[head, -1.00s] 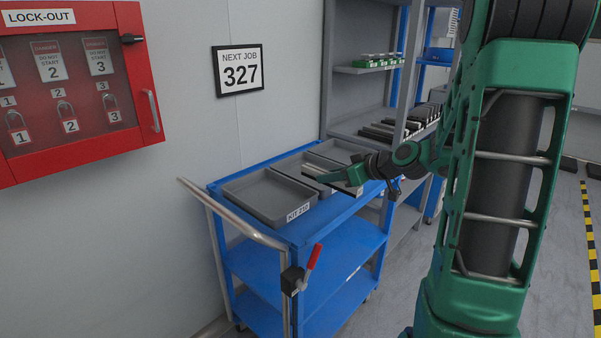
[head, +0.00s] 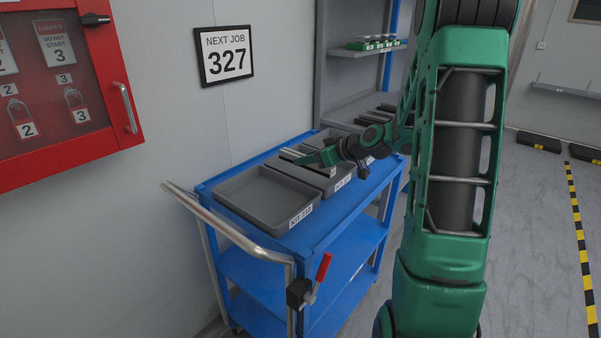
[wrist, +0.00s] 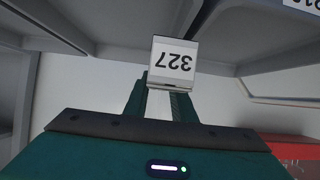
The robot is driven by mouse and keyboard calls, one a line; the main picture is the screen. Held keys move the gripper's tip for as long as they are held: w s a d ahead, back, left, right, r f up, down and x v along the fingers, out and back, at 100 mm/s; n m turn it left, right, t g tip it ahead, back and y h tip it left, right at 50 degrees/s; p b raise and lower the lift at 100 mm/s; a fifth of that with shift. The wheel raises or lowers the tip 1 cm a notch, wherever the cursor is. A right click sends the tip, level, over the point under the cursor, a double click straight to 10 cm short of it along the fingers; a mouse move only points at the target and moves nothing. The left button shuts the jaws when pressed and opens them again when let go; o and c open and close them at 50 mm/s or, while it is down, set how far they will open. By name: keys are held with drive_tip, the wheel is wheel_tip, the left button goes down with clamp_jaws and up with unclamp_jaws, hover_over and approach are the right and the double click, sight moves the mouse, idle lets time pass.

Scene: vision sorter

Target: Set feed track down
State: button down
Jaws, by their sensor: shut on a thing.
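My gripper (head: 318,159) is shut on the feed track (head: 291,153), a slim grey bar over the middle grey tray (head: 341,184) on the blue trolley. In the wrist view the end of the track (wrist: 174,62) shows between my fingertips (wrist: 162,84), with a pale label reading 327 upside down. My gripper and arm partly cover the middle tray and the tray behind it. I cannot tell whether the track touches the tray floor.
The front tray (head: 262,198), labelled KIT 210, looks empty. The trolley (head: 330,238) has a metal handle (head: 215,222) and a red lever (head: 323,268). A wall sign (head: 224,55) reads NEXT JOB 327. A grey shelf rack (head: 348,75) stands behind.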

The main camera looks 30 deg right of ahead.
hover_over(303, 177)
wheel_tip(303, 177, down, 4)
drive_tip(key=shift+r, duration=0.1)
drive_tip(key=shift+f, duration=1.95)
drive_tip(key=c, duration=1.5)
unclamp_jaws()
drive_tip(key=shift+f, duration=0.1)
drive_tip(key=v, duration=1.2)
drive_tip(key=shift+s, duration=0.1)
drive_tip(key=shift+a, duration=0.1)
